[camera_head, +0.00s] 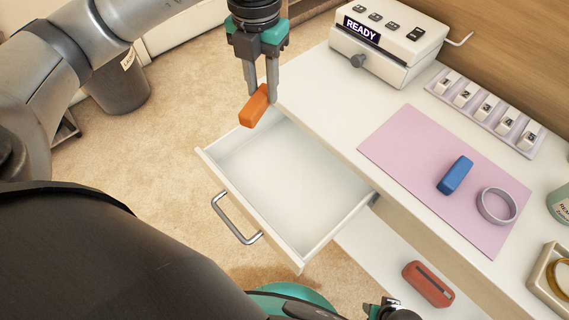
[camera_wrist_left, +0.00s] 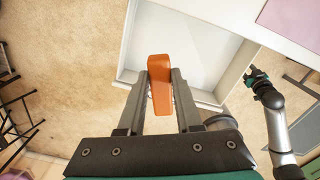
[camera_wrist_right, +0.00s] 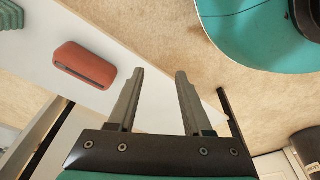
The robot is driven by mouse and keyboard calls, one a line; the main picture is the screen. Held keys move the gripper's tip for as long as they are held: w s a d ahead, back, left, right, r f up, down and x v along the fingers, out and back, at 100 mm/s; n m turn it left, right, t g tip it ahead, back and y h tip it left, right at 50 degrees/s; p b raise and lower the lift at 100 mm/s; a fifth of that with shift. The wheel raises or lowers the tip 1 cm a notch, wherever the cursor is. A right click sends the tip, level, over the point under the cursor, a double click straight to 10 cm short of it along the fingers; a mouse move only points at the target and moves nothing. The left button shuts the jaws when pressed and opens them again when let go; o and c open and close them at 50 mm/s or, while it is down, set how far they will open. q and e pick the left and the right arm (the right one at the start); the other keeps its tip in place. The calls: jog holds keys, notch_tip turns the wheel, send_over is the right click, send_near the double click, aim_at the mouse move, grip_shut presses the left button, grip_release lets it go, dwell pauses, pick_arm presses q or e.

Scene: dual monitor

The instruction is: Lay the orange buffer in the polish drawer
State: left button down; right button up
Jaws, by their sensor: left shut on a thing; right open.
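The orange buffer (camera_head: 254,106) is a small block held between the fingers of my left gripper (camera_head: 261,92). It also shows in the left wrist view (camera_wrist_left: 160,85), gripped between both fingers (camera_wrist_left: 160,98). In the head view it appears over the back left corner of the open drawer (camera_head: 285,175). The drawer is white, pulled out, and its visible floor is empty; a metal handle (camera_head: 237,220) is on its front. My right gripper (camera_wrist_right: 158,90) is open and empty in the right wrist view. It shows only partly at the bottom of the head view.
A pink mat (camera_head: 420,160) on the white desk carries a blue block (camera_head: 455,175) and a grey ring (camera_head: 497,206). A white READY box (camera_head: 385,40) and a numbered rack (camera_head: 485,110) stand behind. A red case (camera_head: 428,284) lies on a lower shelf.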

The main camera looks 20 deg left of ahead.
pick_arm(q)
jog(key=shift+f, duration=0.45)
notch_tip(320, 180, down, 15)
jog(key=b, duration=0.5)
jog(key=shift+b, duration=0.4)
jog(key=shift+f+b, duration=0.7)
jog(key=shift+f, duration=1.35)
pick_arm(e)
jog(key=w+r+t, duration=0.1)
jog(key=w+r, duration=0.1)
jog(key=r, duration=0.5)
jog(key=w+a+r+t, duration=0.1)
jog(key=w+r, duration=0.2)
jog(key=r, duration=0.5)
jog(key=shift+a, duration=0.3)
pick_arm(q)
jog(key=shift+f, duration=0.2)
jog(key=c, duration=0.6)
grip_release()
pick_arm(e)
jog(key=shift+r+y, duration=0.3)
pick_arm(q)
jog(key=shift+r, duration=0.1)
